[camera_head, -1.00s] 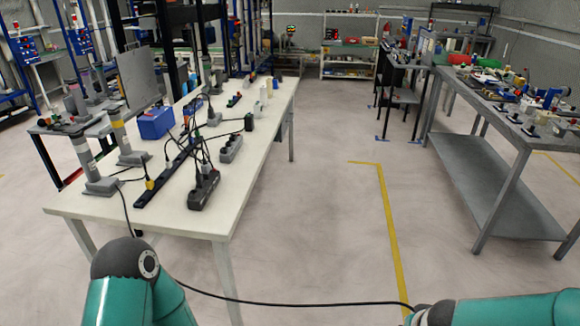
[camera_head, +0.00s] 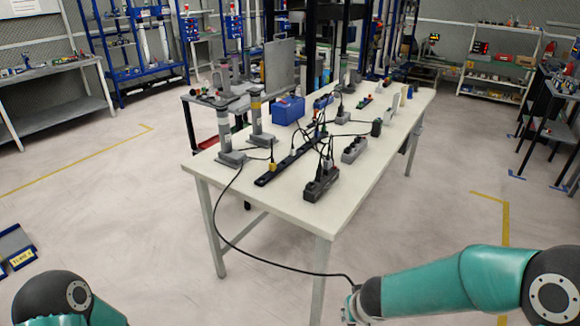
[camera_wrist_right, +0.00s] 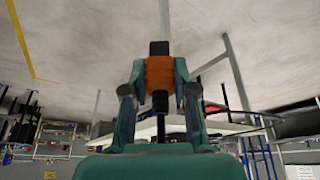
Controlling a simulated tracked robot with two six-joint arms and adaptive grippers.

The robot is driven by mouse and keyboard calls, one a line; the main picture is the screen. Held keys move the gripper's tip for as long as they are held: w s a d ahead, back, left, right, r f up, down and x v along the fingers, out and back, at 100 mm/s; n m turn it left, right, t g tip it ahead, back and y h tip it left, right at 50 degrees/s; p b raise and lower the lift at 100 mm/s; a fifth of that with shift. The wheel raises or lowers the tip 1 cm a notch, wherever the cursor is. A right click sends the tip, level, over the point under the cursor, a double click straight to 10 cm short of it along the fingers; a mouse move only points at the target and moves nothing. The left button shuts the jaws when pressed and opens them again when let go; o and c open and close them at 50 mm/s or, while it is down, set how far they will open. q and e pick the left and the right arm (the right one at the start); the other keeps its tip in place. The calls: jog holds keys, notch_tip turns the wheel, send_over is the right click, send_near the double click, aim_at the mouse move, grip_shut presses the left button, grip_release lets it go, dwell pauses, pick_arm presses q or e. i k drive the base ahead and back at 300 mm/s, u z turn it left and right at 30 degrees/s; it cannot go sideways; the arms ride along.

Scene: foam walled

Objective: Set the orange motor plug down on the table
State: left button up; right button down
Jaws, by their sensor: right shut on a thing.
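The orange motor plug (camera_wrist_right: 160,72) sits between the two fingers of my right gripper (camera_wrist_right: 160,84) in the right wrist view, and the gripper is shut on it. In the head view my right gripper (camera_head: 352,306) is low at the bottom, in front of and below the top of the white table (camera_head: 288,203). The plug cannot be made out there. A black cable (camera_head: 262,262) runs from the grey-based post on the table, over the edge, to my right gripper. My left arm shows at the bottom left; its gripper is out of view.
On the table stand a black power strip (camera_head: 321,184), a long dark rail (camera_head: 284,164), a grey socket block (camera_head: 354,149) and a blue box (camera_head: 287,110). The near front corner and right strip of the tabletop are bare.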

aim_at(300, 175)
jog(key=u, duration=0.45)
jog(key=i, duration=1.05)
jog(key=z, duration=0.1)
jog(key=k, duration=0.9)
jog(key=u, duration=0.2)
jog(key=i, duration=0.9)
jog(key=z, duration=0.1)
